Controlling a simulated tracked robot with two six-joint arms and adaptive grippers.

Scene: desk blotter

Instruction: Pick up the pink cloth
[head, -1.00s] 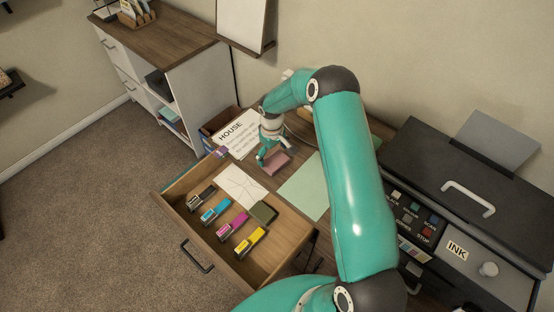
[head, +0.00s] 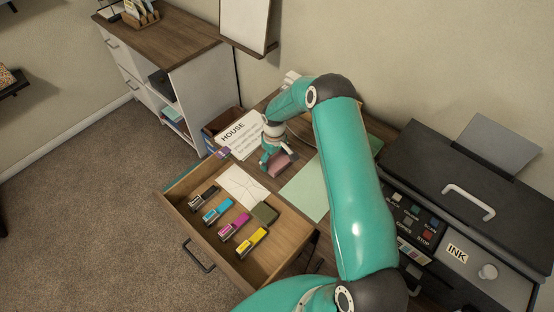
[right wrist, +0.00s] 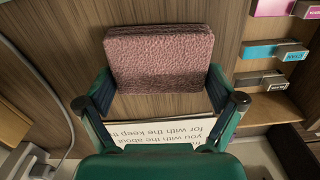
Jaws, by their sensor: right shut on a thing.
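The pink cloth (head: 283,165) is a folded, thick, fuzzy pad on the wooden desk, partly hidden by my right gripper (head: 275,160) in the head view. In the right wrist view, the cloth (right wrist: 160,50) sits between the two teal fingers of the right gripper (right wrist: 161,80), one at each side. The gripper is shut on it. I cannot tell whether the cloth is clear of the desk. My left gripper is not in view.
An open drawer (head: 232,268) holds several ink cartridges, a white envelope (head: 243,186) and an olive block (head: 264,213). A green sheet (head: 306,190) lies right of the cloth. A "HOUSE" paper (head: 240,133) lies behind left. A dark printer (head: 450,170) stands right.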

